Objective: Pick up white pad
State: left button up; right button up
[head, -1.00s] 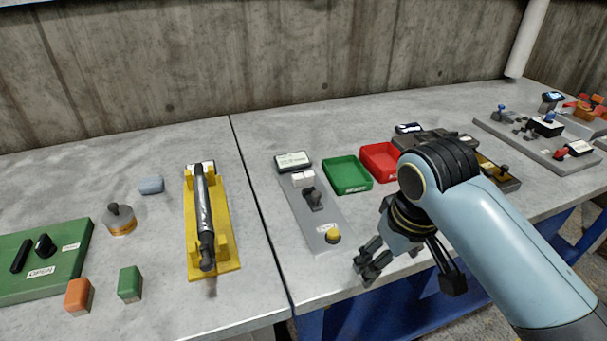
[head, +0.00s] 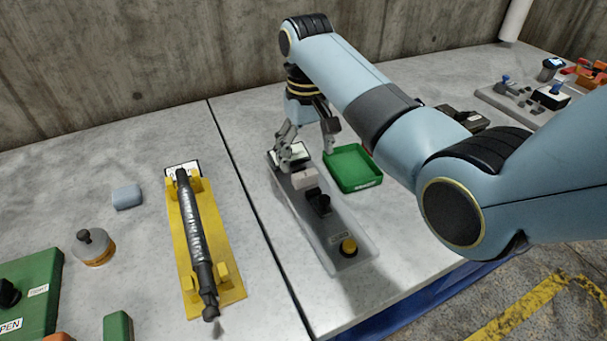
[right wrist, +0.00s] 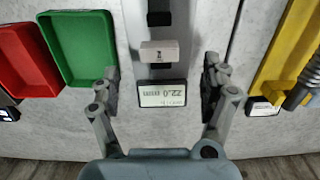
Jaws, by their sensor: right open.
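The white pad (head: 304,179) is a small pale block on the grey device panel (head: 347,215), just behind its black knob. It also shows in the right wrist view (right wrist: 159,51), with small dark print on one face. My right gripper (head: 308,154) is open and points down over the far end of the panel. In the right wrist view its fingers (right wrist: 161,78) stand wide apart, one each side of the small display, with the pad just ahead of the gap, apparently untouched. My left gripper is not in view.
A green tray (head: 375,182) stands right of the panel; a red tray (right wrist: 22,58) shows in the wrist view. A yellow holder (head: 184,250) with a dark rod is on the left table.

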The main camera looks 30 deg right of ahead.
aim_at(305, 174)
jog(key=shift+w+f, duration=0.2)
jog(key=shift+f, duration=0.45)
jog(key=shift+w+f, duration=0.15)
jog(key=shift+f, duration=0.2)
notch_tip(305, 174, down, 4)
jog(key=shift+f, duration=0.55)
jog(key=c, duration=1.2)
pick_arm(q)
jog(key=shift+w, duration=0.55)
pick_arm(e)
jog(key=shift+r, duration=0.1)
jog(key=shift+c, duration=0.8)
